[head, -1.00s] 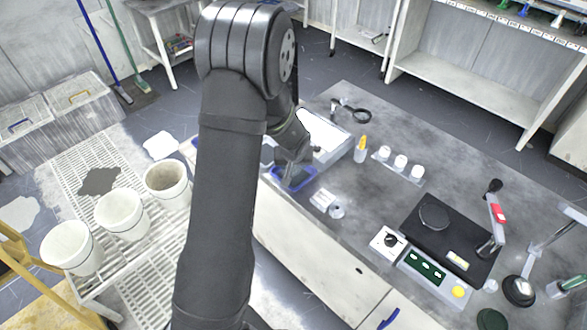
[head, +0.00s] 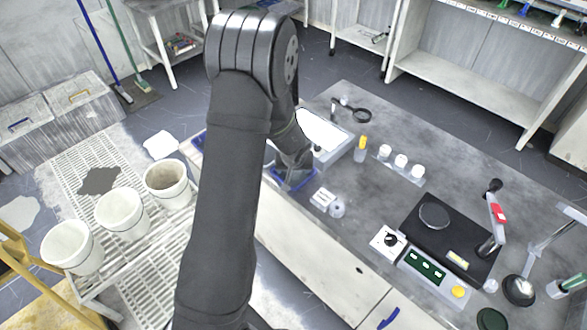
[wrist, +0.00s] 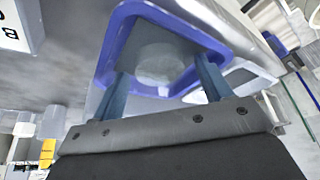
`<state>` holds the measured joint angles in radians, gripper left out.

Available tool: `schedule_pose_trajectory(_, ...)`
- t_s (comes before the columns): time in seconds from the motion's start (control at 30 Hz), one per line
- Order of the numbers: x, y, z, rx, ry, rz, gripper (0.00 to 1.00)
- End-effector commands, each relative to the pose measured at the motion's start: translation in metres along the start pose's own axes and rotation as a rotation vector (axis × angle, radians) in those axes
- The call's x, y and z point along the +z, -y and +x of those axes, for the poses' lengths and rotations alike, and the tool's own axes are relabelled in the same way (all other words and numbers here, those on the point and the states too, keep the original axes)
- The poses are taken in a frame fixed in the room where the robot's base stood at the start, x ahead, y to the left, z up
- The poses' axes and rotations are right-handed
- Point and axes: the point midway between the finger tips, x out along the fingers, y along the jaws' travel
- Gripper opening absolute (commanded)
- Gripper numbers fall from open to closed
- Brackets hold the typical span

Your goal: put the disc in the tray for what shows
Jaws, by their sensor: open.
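A blue-rimmed tray (head: 291,187) stands near the front left edge of the grey bench, below my gripper (head: 294,170). In the wrist view, the tray's blue rim (wrist: 122,22) fills the upper middle. A round, pale grey disc (wrist: 160,64) shows inside this tray, on its floor as far as I can tell. My gripper (wrist: 163,76) has its two fingers wide apart, with the disc showing between and beyond them. I see no contact between fingers and disc. In the head view my own arm and gripper hide the inside of the tray.
A black polishing machine (head: 408,222) with a round platen (head: 433,216) stands at right. A white basin (head: 322,133) lies behind the tray. White cups (head: 400,160), a yellow-capped bottle (head: 361,150) and a magnifier (head: 361,115) stand nearby. Several buckets (head: 121,213) stand at left.

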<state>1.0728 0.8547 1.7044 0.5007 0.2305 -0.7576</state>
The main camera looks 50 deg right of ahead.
Motion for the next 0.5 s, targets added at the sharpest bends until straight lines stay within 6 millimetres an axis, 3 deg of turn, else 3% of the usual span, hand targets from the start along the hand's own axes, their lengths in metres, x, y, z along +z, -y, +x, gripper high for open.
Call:
schedule_pose_trajectory(0.17, -0.002, 0.0, -0.011, 0.001, -0.002, 0.0, 0.71)
schedule_pose_trajectory(0.5, -0.002, 0.0, -0.065, 0.001, -0.004, -0.001, 0.71)
